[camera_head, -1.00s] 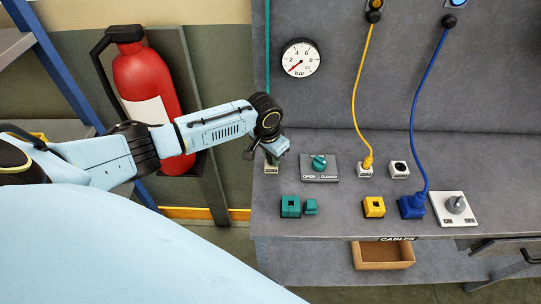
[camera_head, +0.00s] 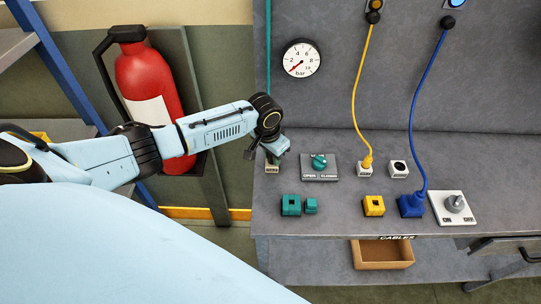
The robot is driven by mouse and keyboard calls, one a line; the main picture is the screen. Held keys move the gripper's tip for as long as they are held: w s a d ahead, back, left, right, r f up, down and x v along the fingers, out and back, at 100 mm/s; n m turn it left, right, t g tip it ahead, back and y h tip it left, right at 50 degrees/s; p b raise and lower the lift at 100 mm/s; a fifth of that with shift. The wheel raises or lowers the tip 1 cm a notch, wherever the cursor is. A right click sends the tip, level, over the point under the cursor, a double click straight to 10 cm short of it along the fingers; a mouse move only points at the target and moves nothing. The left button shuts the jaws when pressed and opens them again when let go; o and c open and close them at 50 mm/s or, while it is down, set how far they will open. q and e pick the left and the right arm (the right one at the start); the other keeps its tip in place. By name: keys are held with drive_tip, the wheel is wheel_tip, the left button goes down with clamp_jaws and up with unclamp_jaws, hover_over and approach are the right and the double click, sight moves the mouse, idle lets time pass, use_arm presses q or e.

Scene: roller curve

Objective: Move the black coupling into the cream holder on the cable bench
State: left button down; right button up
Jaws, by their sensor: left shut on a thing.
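My left gripper (camera_head: 273,154) is at the left end of the bench, pointing down just above a small cream block (camera_head: 271,168) with a label. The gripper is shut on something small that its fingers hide. A teal cable (camera_head: 267,60) runs down behind my left wrist, and its lower end is hidden there. A second pale block (camera_head: 399,170) has a dark round centre; I cannot tell whether this is a hole or a black part. I cannot make out the black coupling for certain. My right gripper is not in view.
On the bench (camera_head: 340,222) stand a teal valve knob (camera_head: 319,162), teal blocks (camera_head: 291,205), a yellow block (camera_head: 374,206), a blue plug (camera_head: 411,206) and a switch plate (camera_head: 453,208). The yellow cable (camera_head: 357,95) ends in another pale block. A fire extinguisher (camera_head: 150,75) stands behind my left arm.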

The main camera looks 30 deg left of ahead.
use_arm(q)
drive_tip(key=shift+s+d+f, duration=0.15)
drive_tip(key=shift+s+f, duration=0.2)
drive_tip(key=shift+f, duration=0.3)
drive_tip(key=shift+s+d+f, duration=0.1)
drive_tip(key=shift+s+f, duration=0.25)
drive_tip(key=shift+f, duration=0.25)
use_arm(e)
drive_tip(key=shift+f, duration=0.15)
use_arm(q)
drive_tip(key=c, duration=1.1)
unclamp_jaws()
drive_tip(key=shift+a, duration=0.1)
drive_tip(key=shift+c, duration=0.2)
drive_tip(key=r, duration=0.2)
drive_tip(key=w+r, duration=0.1)
drive_tip(key=r, duration=0.2)
drive_tip(key=shift+a+r+p, duration=0.2)
drive_tip(key=shift+p, duration=0.1)
wheel_tip(320, 180, up, 10)
drive_tip(key=s, duration=0.1)
drive_tip(key=shift+s+a+r, duration=0.2)
drive_tip(key=shift+s+a, duration=0.1)
drive_tip(key=shift+a, duration=0.15)
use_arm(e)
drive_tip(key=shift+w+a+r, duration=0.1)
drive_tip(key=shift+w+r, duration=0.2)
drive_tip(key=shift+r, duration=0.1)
